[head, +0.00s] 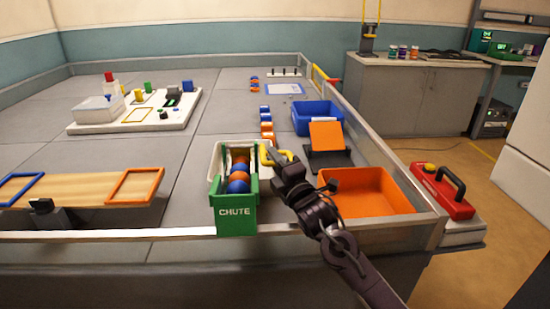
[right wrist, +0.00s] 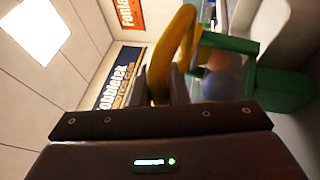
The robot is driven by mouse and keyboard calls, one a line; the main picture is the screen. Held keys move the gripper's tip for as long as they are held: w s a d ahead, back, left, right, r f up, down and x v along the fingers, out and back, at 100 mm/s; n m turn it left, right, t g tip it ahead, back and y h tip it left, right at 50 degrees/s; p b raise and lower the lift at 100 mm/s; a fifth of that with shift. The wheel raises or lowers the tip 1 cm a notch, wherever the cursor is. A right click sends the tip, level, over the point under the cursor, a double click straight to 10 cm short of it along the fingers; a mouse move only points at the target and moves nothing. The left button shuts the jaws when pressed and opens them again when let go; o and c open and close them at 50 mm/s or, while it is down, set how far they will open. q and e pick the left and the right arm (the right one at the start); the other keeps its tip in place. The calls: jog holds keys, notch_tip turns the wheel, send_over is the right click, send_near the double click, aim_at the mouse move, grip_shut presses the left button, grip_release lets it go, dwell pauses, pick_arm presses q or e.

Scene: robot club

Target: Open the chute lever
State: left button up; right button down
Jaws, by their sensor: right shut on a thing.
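The green chute (head: 235,216), marked "CHUTE", stands near the table's front edge with orange and blue balls (head: 239,177) lined up inside it. The yellow chute lever (head: 265,153) is at the chute's upper right side. My right gripper (head: 275,160) reaches in from the lower right and is shut on the lever. In the right wrist view the curved yellow lever (right wrist: 181,45) passes between my fingers (right wrist: 160,85), with the green chute (right wrist: 285,95) and blurred balls to the right. My left gripper is not in view.
An orange bin (head: 365,190) stands right of my arm, near the table's raised edge. Behind it are an orange tilted panel (head: 326,135) and a blue bin (head: 318,115). A wooden plank (head: 85,190) with two frames lies left. The grey table between plank and chute is clear.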

jog(key=c, duration=1.4)
grip_release()
jog(key=shift+s+r, duration=0.1)
jog(key=shift+s, duration=0.05)
